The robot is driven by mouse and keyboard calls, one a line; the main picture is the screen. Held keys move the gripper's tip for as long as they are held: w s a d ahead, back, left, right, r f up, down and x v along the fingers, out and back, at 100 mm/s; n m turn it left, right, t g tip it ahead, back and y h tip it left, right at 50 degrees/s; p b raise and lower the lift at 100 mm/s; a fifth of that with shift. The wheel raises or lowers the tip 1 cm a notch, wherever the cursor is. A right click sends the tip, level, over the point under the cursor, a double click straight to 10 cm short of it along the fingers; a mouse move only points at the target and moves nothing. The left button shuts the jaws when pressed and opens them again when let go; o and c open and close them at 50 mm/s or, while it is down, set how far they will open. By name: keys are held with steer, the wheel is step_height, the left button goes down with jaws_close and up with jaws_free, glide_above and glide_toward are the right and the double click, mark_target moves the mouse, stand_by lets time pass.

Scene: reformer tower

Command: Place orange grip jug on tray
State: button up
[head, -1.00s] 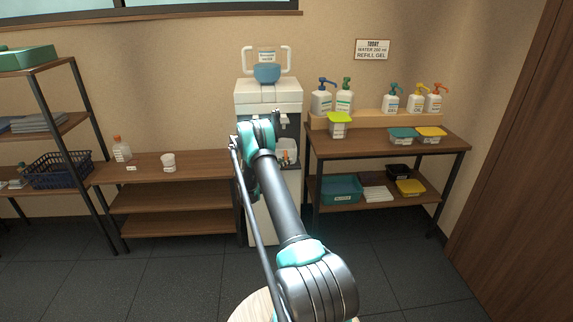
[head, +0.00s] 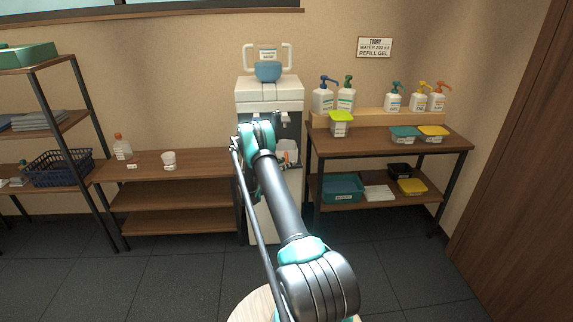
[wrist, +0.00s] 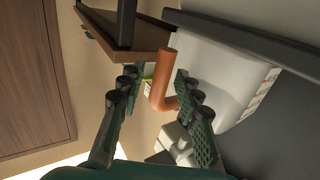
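The orange grip jug (head: 288,150) stands in the open bay of the white tower. It is pale with an orange grip, and my arm partly covers it in the head view. In the wrist view the pale jug body (wrist: 215,65) fills the upper right. Its orange grip (wrist: 163,80) lies between the two green padded fingers of my gripper (wrist: 157,88). The fingers are apart, with a visible gap on the left of the grip; contact on the right cannot be told. My gripper is hidden behind my arm in the head view. I cannot make out a tray for certain.
The white tower (head: 268,95) carries a blue bowl (head: 268,71) on top. A wooden table (head: 375,140) with pump bottles and lidded tubs stands close on its right. A low shelf (head: 165,175) with a cup (head: 168,159) stands on its left. The dark floor in front is clear.

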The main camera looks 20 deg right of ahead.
steer(key=v, duration=1.2)
steer(key=s+r+n+g+y, duration=0.2)
steer(key=s+r+n+y, duration=0.6)
steer(key=s+r, duration=0.8)
steer(key=s+a+f+n+y, duration=0.1)
steer(key=s+a+n+y, duration=0.1)
steer(key=s, duration=0.8)
steer(key=s+a+f+n+y, duration=0.1)
steer(key=s+a+n+y, duration=0.1)
steer(key=s+a+y, duration=0.2)
steer(key=s+a+f+n+y, duration=0.2)
steer(key=s+a, duration=0.5)
steer(key=s, duration=1.1)
steer(key=shift+a+t+y, duration=0.25)
steer(key=shift+t+y, duration=0.05)
steer(key=shift+y, duration=0.3)
steer(key=shift+f, duration=0.1)
